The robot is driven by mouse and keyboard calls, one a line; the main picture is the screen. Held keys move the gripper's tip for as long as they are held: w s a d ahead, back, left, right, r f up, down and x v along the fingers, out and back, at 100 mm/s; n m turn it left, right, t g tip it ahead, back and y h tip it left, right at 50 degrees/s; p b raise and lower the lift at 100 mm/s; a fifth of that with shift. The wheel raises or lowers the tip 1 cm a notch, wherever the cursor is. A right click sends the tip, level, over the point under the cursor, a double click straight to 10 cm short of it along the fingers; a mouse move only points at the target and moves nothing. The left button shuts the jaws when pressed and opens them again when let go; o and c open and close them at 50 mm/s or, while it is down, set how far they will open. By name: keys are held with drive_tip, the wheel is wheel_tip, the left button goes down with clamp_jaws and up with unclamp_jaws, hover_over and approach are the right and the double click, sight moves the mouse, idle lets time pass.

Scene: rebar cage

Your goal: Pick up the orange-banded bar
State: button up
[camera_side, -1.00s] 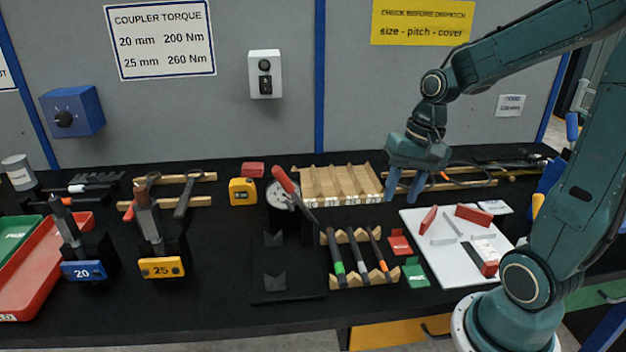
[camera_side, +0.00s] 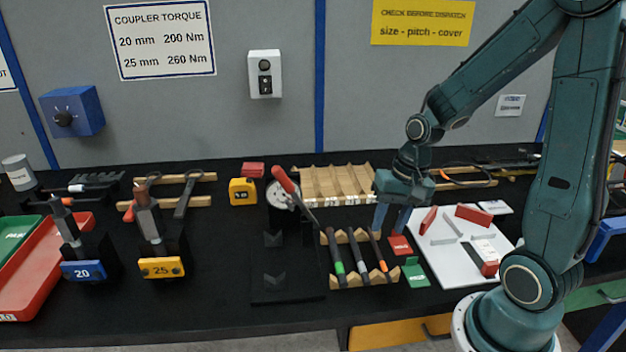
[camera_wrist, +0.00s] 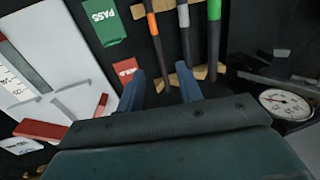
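Three dark bars lie side by side on a notched wooden rack (camera_side: 362,282). The orange-banded bar (camera_side: 380,255) is the rightmost in the side view; in the wrist view its orange band (camera_wrist: 152,24) is at the top centre. Beside it lie a middle bar with a pale band (camera_wrist: 183,16) and a green-banded bar (camera_wrist: 214,12). My gripper (camera_side: 391,222) points down above the bench, near the rack's back right corner. Its two blue fingers (camera_wrist: 162,84) are apart with nothing between them.
A red card (camera_side: 400,245) and a green PASS card (camera_side: 414,272) lie right of the rack. A white board (camera_side: 455,262) with red pieces lies farther right. A larger wooden rack (camera_side: 335,185) stands behind. A dial gauge (camera_wrist: 285,103) shows in the wrist view.

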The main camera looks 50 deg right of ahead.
sight(378, 250)
drive_tip(key=shift+a+f, duration=0.1)
drive_tip(key=shift+f, duration=0.35)
drive_tip(key=shift+w+a+f, duration=0.1)
drive_tip(key=shift+w+f, duration=0.05)
drive_tip(key=shift+f, duration=0.7)
drive_tip(key=shift+w+a+f, duration=0.1)
drive_tip(key=shift+w+f, duration=0.1)
drive_tip(key=shift+f, duration=0.65)
drive_tip(key=shift+w+a+f, duration=0.1)
drive_tip(key=shift+w+f, duration=0.05)
drive_tip(key=shift+f, duration=0.7)
clamp_jaws()
